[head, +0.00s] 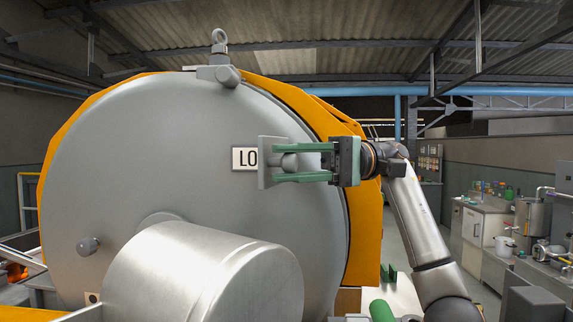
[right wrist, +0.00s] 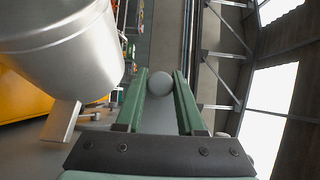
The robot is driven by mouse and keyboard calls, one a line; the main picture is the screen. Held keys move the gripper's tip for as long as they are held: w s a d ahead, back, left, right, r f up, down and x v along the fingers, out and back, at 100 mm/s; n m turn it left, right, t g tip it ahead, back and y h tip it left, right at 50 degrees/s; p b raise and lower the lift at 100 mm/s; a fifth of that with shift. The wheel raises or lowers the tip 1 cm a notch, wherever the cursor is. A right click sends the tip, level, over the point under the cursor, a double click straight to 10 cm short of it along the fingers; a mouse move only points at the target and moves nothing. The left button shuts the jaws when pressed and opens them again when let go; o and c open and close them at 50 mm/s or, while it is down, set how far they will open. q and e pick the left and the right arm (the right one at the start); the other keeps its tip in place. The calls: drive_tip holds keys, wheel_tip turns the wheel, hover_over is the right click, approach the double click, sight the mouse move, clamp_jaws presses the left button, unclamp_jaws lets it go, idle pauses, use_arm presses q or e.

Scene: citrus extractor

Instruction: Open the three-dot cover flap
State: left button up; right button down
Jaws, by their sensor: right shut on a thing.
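A large grey round cover (head: 150,130) fills the left and middle of the head view, inside an orange housing (head: 365,235). A label reading "LO" (head: 246,158) is on it, partly hidden by my right gripper. My right gripper (head: 295,161) points left in front of the cover, shut on a grey rounded knob (head: 287,162). In the right wrist view the knob (right wrist: 160,83) sits between the green fingers. I cannot make out a three-dot mark, so I cannot tell which part is the three-dot flap. My left gripper is not in view.
A silver drum (head: 215,275) juts forward at the lower middle. Benches with equipment (head: 490,230) stand at the right. A passage lies between them and the machine.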

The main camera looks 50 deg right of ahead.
drive_tip(key=shift+s+d+g, duration=0.1)
drive_tip(key=shift+g, duration=0.2)
idle(0.4)
drive_tip(key=c, duration=0.5)
unclamp_jaws()
drive_tip(key=shift+p+v, duration=2.05)
drive_tip(key=shift+v, duration=4.25)
